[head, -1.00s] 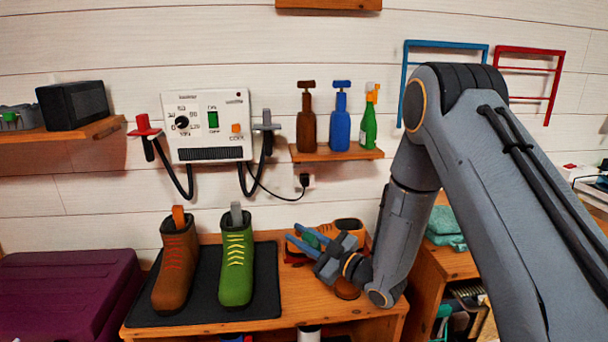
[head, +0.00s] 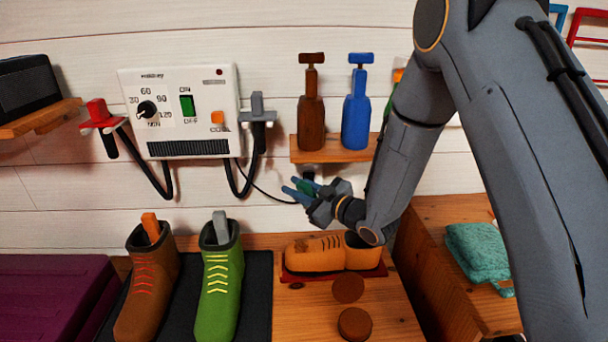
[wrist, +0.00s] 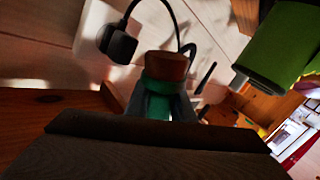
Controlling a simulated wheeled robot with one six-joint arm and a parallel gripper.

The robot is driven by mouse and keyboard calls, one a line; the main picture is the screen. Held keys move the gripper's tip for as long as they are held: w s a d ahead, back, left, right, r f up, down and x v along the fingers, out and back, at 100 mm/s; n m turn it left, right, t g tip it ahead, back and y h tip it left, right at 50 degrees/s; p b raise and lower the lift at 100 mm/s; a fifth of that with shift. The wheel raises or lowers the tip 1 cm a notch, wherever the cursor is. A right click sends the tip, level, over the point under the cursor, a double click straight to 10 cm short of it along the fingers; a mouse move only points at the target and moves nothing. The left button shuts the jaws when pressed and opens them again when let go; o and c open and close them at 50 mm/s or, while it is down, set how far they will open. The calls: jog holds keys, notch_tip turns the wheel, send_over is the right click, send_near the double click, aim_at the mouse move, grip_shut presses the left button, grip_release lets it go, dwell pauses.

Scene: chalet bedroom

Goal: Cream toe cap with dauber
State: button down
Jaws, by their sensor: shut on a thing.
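My gripper (head: 297,190) has blue fingers and is shut on the dauber. The dauber's green handle (head: 307,187) shows between the fingers. In the wrist view the dauber (wrist: 165,68) has a green body and a brown end. The gripper is in the air above the tan shoe (head: 315,254), apart from it. The shoe lies on a red mat (head: 375,272) on the wooden bench, with laces on top and its dark opening at the right. Two round brown discs (head: 348,289) (head: 355,324) lie in front of the shoe; I cannot tell which holds cream.
A brown boot (head: 148,290) and a green boot (head: 220,285) stand on a black mat at the left. A bottle shelf (head: 335,150) is above my gripper. A wall control box (head: 180,112) with cables hangs at left. Teal cloths (head: 478,252) lie at right.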

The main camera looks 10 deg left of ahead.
jog(key=shift+w+d+f+b, duration=0.15)
jog(key=shift+f+b, duration=0.6)
jog(key=shift+f, duration=0.5)
jog(key=shift+w+a+f+b, duration=0.15)
jog(key=shift+f+b, duration=0.6)
jog(key=shift+f, duration=0.5)
jog(key=shift+d, duration=0.1)
